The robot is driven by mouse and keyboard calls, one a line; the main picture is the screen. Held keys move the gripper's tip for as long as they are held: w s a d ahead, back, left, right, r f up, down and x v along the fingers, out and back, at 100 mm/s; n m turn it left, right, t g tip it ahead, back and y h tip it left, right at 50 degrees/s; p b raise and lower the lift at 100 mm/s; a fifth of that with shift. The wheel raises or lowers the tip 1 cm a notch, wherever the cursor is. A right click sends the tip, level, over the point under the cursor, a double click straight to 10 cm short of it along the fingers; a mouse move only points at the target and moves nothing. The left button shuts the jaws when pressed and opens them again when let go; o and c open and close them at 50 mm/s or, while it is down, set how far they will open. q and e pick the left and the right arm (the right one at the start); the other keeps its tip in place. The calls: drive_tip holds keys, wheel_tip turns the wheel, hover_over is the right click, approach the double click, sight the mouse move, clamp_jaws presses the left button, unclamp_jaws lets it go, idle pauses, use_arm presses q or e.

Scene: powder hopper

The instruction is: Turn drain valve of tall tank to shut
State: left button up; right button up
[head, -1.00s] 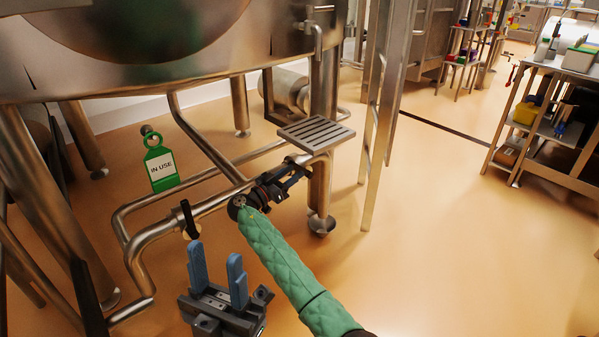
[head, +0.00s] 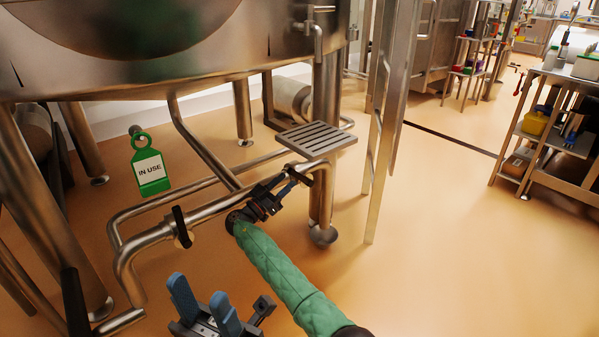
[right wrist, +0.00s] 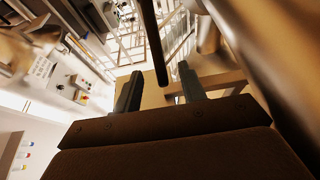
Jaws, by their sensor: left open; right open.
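A large steel tank (head: 150,85) fills the upper left of the head view. A pipe below it carries a valve with a black lever (head: 182,227), standing nearly upright across the pipe. A second black lever (head: 75,300) is at the lower left. I cannot tell which belongs to the tall tank's drain valve. My left gripper (head: 204,302) is open and empty, low in front of the pipe. My right gripper (head: 285,184) is open near the pipe's right end. In the right wrist view, a dark bar (right wrist: 153,40) shows between and beyond its fingers (right wrist: 160,88); contact is unclear.
A green "IN USE" tag (head: 150,170) hangs above the pipe. A slatted steel step (head: 316,139) sits above the pipe's right end, by a tank leg. Steel posts (head: 385,150) stand to the right. A stocked shelf cart (head: 550,120) is far right. The floor between is clear.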

sight(301, 177)
drive_tip(key=x, duration=0.7)
drive_tip(key=shift+w+d+r, duration=0.1)
drive_tip(key=shift+w+d, duration=0.05)
drive_tip(key=shift+d, duration=0.05)
clamp_jaws()
